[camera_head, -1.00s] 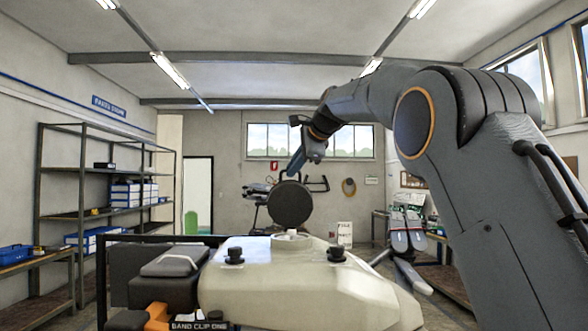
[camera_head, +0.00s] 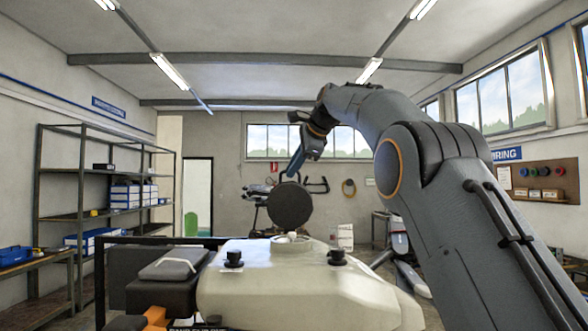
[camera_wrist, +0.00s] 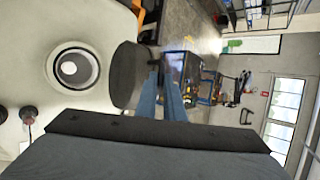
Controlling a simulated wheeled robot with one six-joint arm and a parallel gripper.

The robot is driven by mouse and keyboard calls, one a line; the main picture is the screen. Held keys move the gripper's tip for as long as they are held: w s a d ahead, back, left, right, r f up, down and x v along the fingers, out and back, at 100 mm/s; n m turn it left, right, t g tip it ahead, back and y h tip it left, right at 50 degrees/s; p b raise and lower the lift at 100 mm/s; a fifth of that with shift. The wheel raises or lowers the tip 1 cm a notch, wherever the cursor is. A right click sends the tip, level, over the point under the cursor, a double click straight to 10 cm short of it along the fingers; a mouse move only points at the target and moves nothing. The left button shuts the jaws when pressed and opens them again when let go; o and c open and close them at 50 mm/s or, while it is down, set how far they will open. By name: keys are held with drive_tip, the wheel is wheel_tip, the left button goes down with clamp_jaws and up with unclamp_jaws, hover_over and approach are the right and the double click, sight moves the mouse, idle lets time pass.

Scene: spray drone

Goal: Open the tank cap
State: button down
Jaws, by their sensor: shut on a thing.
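The tank cap (camera_head: 291,206) is a dark round disc. It stands upright above the white tank (camera_head: 285,282), its flat face toward the head camera. My gripper (camera_head: 291,177) has blue fingers and is shut on the cap's upper edge, reaching down from behind and above. In the wrist view the cap (camera_wrist: 130,76) sits at the tips of my gripper (camera_wrist: 163,80), beside the tank's round opening (camera_wrist: 76,68). The opening is uncovered, with a pale round part inside. The neck (camera_head: 291,246) shows below the cap in the head view. Whether a hinge joins cap and tank cannot be told.
Two black knobs (camera_head: 233,258) and (camera_head: 337,257) stand on the tank beside the neck. Dark boxes (camera_head: 168,264) sit to its left. Shelves (camera_head: 105,215) line the left wall. A wiring board (camera_head: 540,183) hangs at right. The air above the tank is open.

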drive_tip(key=c, duration=1.9)
unclamp_jaws()
drive_tip(key=shift+s+a+r, duration=0.1)
drive_tip(key=shift+r, duration=0.1)
drive_tip(key=shift+o, duration=0.2)
drive_tip(key=shift+f, duration=0.1)
drive_tip(key=b+v, duration=0.2)
drive_tip(key=v, duration=0.5)
drive_tip(key=shift+s+d+r, duration=0.2)
drive_tip(key=shift+d+r, duration=0.05)
